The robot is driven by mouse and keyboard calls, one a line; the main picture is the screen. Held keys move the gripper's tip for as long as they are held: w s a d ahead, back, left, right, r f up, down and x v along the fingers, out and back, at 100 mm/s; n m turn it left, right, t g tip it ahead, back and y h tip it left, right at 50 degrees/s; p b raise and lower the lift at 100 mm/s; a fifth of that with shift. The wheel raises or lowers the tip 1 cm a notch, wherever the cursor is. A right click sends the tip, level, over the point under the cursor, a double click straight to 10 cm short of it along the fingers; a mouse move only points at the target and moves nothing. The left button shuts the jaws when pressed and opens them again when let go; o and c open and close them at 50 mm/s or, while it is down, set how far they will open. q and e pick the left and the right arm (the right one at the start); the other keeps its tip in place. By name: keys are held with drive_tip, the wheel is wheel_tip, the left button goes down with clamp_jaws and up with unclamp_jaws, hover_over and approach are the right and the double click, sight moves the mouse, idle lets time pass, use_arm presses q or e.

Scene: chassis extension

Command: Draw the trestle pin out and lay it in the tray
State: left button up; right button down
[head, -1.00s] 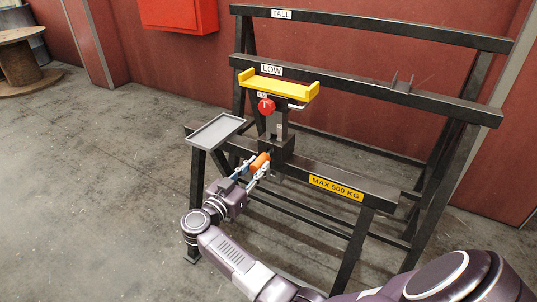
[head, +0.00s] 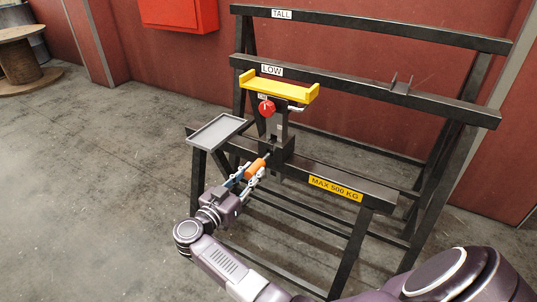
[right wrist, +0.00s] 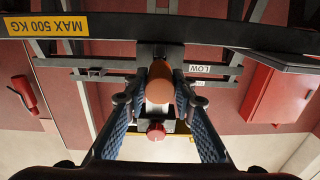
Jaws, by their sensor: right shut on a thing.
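The trestle pin has an orange handle (head: 256,168). It lies in front of the dark post below the yellow cradle, with a short thin length of shaft showing between handle and post. I cannot tell whether its tip is still inside the hole. My right gripper (head: 250,174) is shut on the handle. In the right wrist view, the orange handle (right wrist: 184,102) sits between the two blue-padded fingers. The grey tray (head: 217,131) is fixed at the trestle's left end, up and left of my gripper; no object shows in it. My left gripper is not in view.
The yellow cradle (head: 277,88) tops the post, with a red knob (head: 266,107) beneath it. The front beam (head: 390,197) runs right from the post. Taller rails labelled LOW and TALL stand behind. The floor left of the trestle is clear.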

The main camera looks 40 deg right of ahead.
drive_tip(key=shift+s+a+f, duration=0.1)
drive_tip(key=shift+a, duration=0.15)
drive_tip(key=shift+p+v, duration=0.6)
drive_tip(key=shift+v, duration=0.7)
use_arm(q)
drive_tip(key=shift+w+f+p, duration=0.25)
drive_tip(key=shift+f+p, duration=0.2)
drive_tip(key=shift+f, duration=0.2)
use_arm(e)
drive_tip(key=shift+v, duration=1.3)
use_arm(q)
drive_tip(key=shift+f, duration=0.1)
use_arm(e)
drive_tip(key=shift+a, duration=0.1)
